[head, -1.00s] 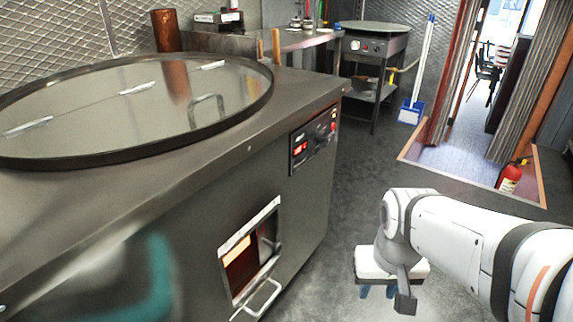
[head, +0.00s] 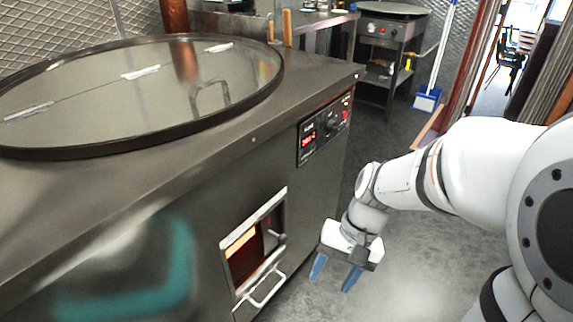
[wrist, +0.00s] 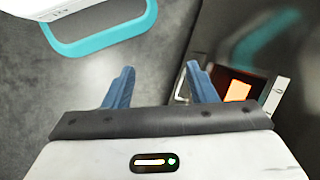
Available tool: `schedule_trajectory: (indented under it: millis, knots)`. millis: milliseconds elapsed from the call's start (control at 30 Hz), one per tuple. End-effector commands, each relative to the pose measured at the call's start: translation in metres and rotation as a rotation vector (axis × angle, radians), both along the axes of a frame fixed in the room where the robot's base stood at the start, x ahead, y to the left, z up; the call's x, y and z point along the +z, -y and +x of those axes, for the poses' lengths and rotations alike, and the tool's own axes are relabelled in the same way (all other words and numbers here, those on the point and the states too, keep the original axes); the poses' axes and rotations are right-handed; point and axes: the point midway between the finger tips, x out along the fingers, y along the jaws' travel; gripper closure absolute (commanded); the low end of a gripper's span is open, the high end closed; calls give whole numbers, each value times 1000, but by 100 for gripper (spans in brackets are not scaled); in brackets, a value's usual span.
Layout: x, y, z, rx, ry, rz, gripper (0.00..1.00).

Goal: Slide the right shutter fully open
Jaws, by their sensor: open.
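A tandoor opening with a bright metal frame (head: 225,243) is in the lower front of the steel counter. Orange glow shows in its left part. A grey panel with a small knob, seemingly the right shutter (head: 273,234), covers part of the right side; how far it is open is hard to tell. A bar handle (head: 264,291) sits below the frame. My gripper (head: 335,273) is open and empty, right of the opening and apart from it, blue fingers pointing down. In the wrist view, the glowing opening (wrist: 239,90) lies just right of my fingers (wrist: 160,76).
The steel counter (head: 225,140) carries a large round glass lid (head: 130,100). A control panel (head: 324,130) is above and right of the opening. A burner stand (head: 388,45) and a blue dustpan (head: 427,99) are farther back. Grey floor lies clear around my gripper.

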Motion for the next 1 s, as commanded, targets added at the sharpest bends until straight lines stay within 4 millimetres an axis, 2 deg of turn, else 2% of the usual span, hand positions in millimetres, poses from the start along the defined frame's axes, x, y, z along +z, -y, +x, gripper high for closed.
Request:
schedule_trajectory:
  millis: [100, 267, 400, 500, 667, 800, 1000]
  knots:
    - [-15, -28, 9, -126, -183, 163, 48]
    - [-29, -62, 31, -313, -388, 386, 48]
    - [-43, -84, 62, -496, -538, 578, 48]
    - [-57, -93, 88, -638, -623, 713, 48]
    - [-91, -94, 133, -886, -721, 917, 48]
    - [-131, -82, 167, -1115, -757, 1074, 48]
    - [-185, -57, 194, -1378, -737, 1220, 48]
